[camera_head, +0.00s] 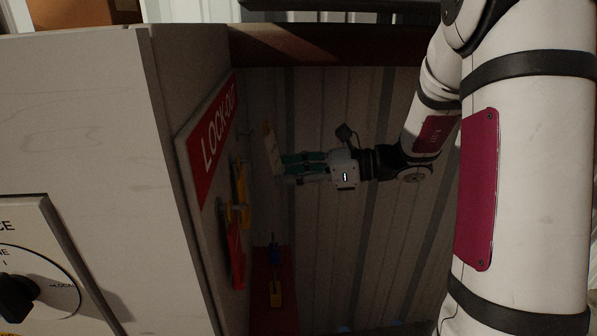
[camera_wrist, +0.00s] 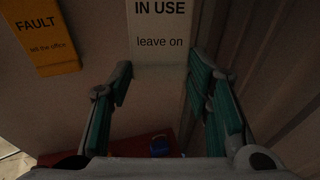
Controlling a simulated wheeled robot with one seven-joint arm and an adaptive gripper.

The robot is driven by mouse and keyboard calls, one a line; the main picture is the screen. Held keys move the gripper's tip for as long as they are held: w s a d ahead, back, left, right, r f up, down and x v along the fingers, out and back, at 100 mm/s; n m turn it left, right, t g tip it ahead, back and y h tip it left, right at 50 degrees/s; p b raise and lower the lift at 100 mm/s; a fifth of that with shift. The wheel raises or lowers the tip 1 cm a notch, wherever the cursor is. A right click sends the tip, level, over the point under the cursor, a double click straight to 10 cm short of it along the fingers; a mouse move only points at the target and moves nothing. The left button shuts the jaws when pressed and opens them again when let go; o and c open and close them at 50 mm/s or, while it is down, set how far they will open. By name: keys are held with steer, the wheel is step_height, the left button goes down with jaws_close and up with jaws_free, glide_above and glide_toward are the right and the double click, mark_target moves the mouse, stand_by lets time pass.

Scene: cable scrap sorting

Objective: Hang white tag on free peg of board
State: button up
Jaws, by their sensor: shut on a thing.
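The white tag (camera_head: 270,149) is at the tips of my gripper (camera_head: 282,166), held upright a short way right of the lock-out board (camera_head: 208,145). In the wrist view the white tag (camera_wrist: 161,32) reads "IN USE leave on", and the teal fingers of my gripper (camera_wrist: 160,82) stand on either side below it. The board carries a red "LOCK-OUT" heading and is seen at a steep angle. Yellow tags (camera_head: 240,185) and a red tag (camera_head: 236,258) hang on it. A yellow "FAULT" tag (camera_wrist: 42,36) shows upper left in the wrist view. I cannot make out the free peg.
A pale cabinet with a rotary switch (camera_head: 18,295) stands at left. A ribbed wall (camera_head: 340,250) lies behind my arm. The space right of the board is dim.

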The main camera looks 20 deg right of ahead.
mark_target(281, 172)
steer(key=shift+w+a+f+b, duration=0.1)
steer(key=shift+w+a+b, duration=0.15)
steer(key=shift+a, duration=0.55)
steer(key=shift+w+a+b, duration=0.15)
steer(key=shift+w+a, duration=0.1)
steer(key=shift+a, duration=0.5)
steer(key=shift+w+a+f, duration=0.2)
steer(key=shift+a+f, duration=0.25)
steer(key=shift+a, duration=0.2)
steer(key=o, duration=1)
